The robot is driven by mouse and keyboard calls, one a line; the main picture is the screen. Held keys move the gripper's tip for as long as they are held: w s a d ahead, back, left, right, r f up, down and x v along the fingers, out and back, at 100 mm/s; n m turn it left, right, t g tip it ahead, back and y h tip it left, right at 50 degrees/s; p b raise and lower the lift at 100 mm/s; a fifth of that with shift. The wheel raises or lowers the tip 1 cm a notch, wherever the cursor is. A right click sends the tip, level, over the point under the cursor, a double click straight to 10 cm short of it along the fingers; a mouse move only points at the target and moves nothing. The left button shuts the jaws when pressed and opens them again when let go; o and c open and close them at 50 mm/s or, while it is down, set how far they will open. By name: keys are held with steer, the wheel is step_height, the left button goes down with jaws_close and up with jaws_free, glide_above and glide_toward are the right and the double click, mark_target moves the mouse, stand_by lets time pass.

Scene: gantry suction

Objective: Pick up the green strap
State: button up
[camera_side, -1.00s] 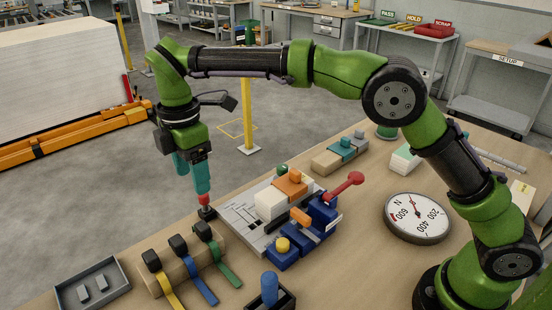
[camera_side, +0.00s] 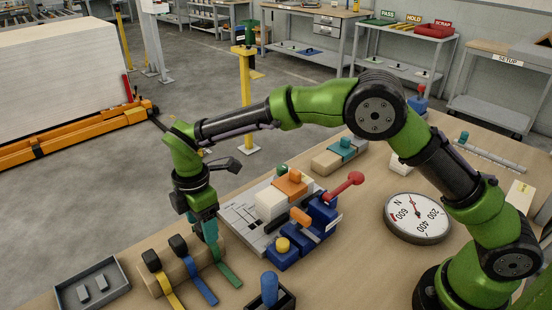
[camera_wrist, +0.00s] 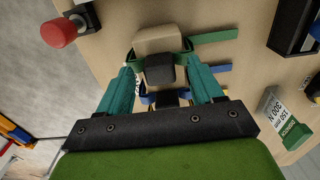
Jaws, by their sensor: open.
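The green strap (camera_side: 228,276) lies over a wooden roll (camera_side: 178,272), its tail on the table in the side view. In the wrist view the green strap (camera_wrist: 215,37) wraps the roll beside a black buckle (camera_wrist: 160,70). My gripper (camera_side: 209,244) is down at the buckle end of this strap and hides its buckle in the side view. In the wrist view my gripper (camera_wrist: 160,74) is open, with one teal finger on each side of the buckle. Whether the fingers touch it I cannot tell.
The blue strap (camera_side: 202,286) lies just left of the green one, and the yellow strap (camera_side: 168,290) beyond it. A grey tray (camera_side: 92,288) is at far left. The blue clamp fixture (camera_side: 300,240) stands close to the right. A red knob (camera_wrist: 58,32) shows in the wrist view.

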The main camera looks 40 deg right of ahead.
steer(key=c, duration=1.1)
steer(key=shift+c, duration=0.2)
steer(key=shift+r, duration=0.1)
steer(key=shift+r, duration=0.4)
step_height(320, 180, up, 8)
steer(key=shift+f, duration=0.15)
steer(key=d+r, duration=0.2)
steer(key=d, duration=0.5)
steer(key=s+d+r, duration=0.1)
steer(key=d+r, duration=0.1)
steer(key=d, duration=0.6)
steer(key=s+d+r, duration=0.1)
steer(key=d+r, duration=0.1)
steer(key=d, duration=0.5)
steer(key=shift+d+r, duration=0.25)
steer(key=shift+r, duration=0.1)
